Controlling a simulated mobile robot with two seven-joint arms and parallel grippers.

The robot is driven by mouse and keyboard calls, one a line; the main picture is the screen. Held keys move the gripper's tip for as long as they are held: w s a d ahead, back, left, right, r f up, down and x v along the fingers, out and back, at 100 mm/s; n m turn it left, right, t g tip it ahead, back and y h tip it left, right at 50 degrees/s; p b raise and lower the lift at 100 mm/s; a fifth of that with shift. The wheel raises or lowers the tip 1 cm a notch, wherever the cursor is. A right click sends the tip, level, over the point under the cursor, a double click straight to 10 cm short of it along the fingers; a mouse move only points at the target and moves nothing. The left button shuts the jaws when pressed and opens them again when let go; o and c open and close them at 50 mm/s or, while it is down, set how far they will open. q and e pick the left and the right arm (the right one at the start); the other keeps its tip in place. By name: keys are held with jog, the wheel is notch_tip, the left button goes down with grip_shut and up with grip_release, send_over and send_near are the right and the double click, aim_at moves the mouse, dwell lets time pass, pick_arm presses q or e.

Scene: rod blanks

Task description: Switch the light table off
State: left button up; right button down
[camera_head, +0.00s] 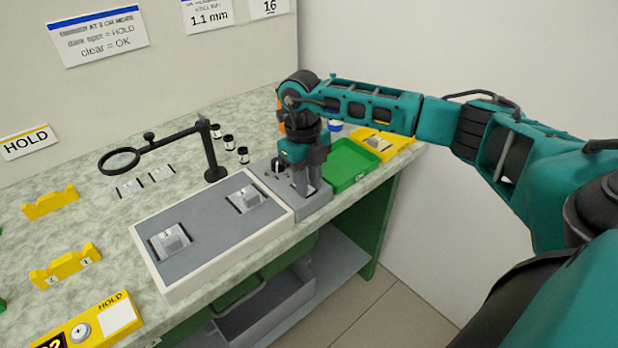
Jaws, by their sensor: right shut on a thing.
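The light table (205,268) is a flat panel in a pale frame at the front edge of the bench. Its surface looks dull grey, with no clear glow. Two small clear pieces lie on it, one at the left (170,240) and one at the upper right (246,199). A grey control box (318,203) adjoins its right end, with a small dark round part (278,166) at its back left. My right gripper (304,188) points down over this box, shut on a part that its fingers mostly hide, seemingly the switch. My left gripper is out of view.
A green tray (350,164) and a yellow tray (385,143) stand right of the box. A magnifier on a black stand (208,150) and several small vials (229,142) stand behind. Yellow holders (65,265) and a HOLD panel (118,316) are at left.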

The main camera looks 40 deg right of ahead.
jog(key=shift+w+r+g, duration=0.1)
jog(key=shift+w+g, duration=0.15)
jog(key=shift+g, duration=0.55)
jog(key=c, duration=0.9)
grip_release()
jog(key=v, duration=1.3)
jog(key=shift+w+a, duration=0.1)
jog(key=shift+a, duration=0.05)
